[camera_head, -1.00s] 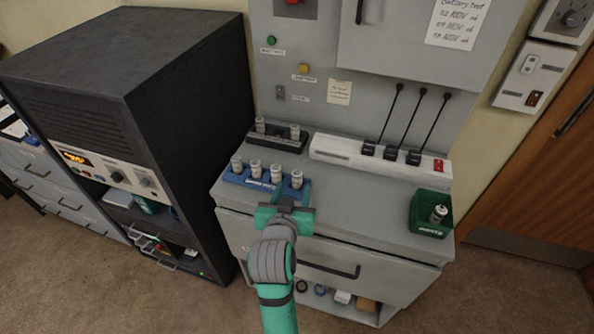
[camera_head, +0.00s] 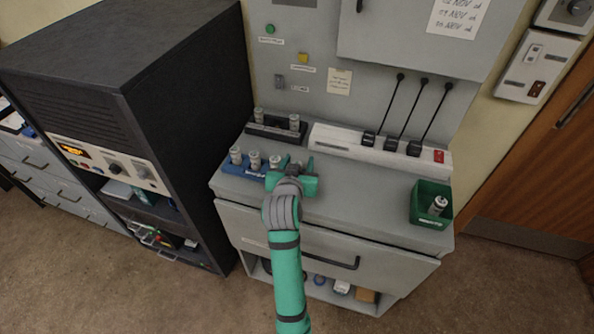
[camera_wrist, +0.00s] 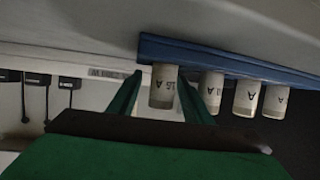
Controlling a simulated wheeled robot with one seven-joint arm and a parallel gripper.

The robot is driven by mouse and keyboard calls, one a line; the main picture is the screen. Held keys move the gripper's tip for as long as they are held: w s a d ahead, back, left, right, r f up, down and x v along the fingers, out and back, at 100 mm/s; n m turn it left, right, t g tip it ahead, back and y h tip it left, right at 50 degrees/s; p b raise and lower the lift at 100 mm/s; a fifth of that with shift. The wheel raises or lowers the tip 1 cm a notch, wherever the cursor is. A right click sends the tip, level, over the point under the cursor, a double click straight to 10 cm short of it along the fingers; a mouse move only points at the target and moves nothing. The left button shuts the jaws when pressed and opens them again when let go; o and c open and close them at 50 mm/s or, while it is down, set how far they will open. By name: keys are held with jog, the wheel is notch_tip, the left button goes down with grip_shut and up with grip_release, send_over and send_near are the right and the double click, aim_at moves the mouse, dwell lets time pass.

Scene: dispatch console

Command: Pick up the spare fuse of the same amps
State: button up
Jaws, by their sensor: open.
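A blue rack (camera_head: 240,171) on the console top holds a row of pale upright fuses (camera_head: 254,160). My gripper (camera_head: 297,166) is at the rack's right end and hides the end fuse in the head view. The wrist view shows the blue rack (camera_wrist: 215,58) upside down with several fuses. My open gripper (camera_wrist: 163,95) has one finger on each side of the end fuse (camera_wrist: 163,86), with no clear grip. That fuse's marking is partly visible, perhaps 16. The neighbouring fuse (camera_wrist: 211,92) is just outside the fingers; its amps are unclear.
A black holder (camera_head: 276,132) with two fuses stands behind the rack. A white strip (camera_head: 340,140) with black plugs is to its right. A green bin (camera_head: 420,216) holding a fuse (camera_head: 438,205) stands at the right. The console top between rack and bin is clear.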

jog(key=shift+w+f, duration=0.2)
jog(key=shift+w, duration=0.25)
grip_shut()
jog(key=shift+r, duration=0.15)
